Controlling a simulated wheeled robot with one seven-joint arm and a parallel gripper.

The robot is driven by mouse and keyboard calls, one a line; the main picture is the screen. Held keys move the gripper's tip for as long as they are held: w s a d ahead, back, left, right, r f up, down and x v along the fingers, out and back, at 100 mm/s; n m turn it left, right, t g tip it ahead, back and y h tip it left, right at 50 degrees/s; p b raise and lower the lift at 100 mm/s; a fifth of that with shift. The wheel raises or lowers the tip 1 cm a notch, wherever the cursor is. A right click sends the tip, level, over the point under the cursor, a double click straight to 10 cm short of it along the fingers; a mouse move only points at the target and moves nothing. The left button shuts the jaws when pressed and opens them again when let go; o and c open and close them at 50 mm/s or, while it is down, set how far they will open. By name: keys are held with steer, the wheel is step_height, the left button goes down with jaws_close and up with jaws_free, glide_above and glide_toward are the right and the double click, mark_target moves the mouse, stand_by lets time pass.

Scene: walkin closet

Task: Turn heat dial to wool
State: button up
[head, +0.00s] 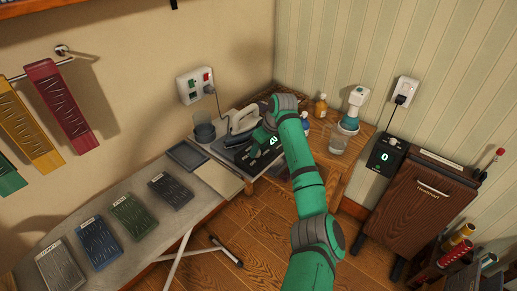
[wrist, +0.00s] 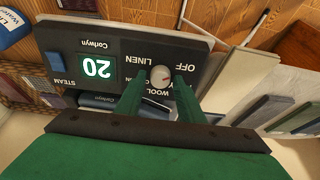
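The heat dial (wrist: 160,77) is a small pale round knob with a red mark on its right side, on a dark control panel (wrist: 130,48). Labels OFF, LINEN and WOOL surround it; others are partly covered by my fingers. The red mark points roughly toward the OFF side. My gripper (wrist: 161,84) has its two green fingertips on either side of the dial, apart, with the dial between them. Whether they touch it is hard to tell. In the head view the panel (head: 238,153) is partly hidden by my arm, and the dial is hidden.
The panel's display (wrist: 97,67) reads 20, near a STEAM label. An iron (head: 241,121) stands close behind the panel. The ironing board (head: 110,195) holds several labelled sample tiles.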

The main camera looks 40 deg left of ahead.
steer(key=c, duration=0.7)
steer(key=shift+o, duration=0.2)
steer(key=m, duration=0.6)
steer(key=shift+a+t, duration=0.1)
steer(key=shift+t, duration=0.2)
steer(key=m, duration=0.5)
steer(key=shift+r, duration=0.1)
steer(key=m, duration=0.3)
steer(key=m+h, duration=0.1)
steer(key=m, duration=0.2)
steer(key=shift+m+t, duration=0.3)
steer(key=shift+m, duration=0.1)
steer(key=m, duration=0.5)
steer(key=shift+w+m+h, duration=0.1)
steer(key=shift+m+h, duration=0.3)
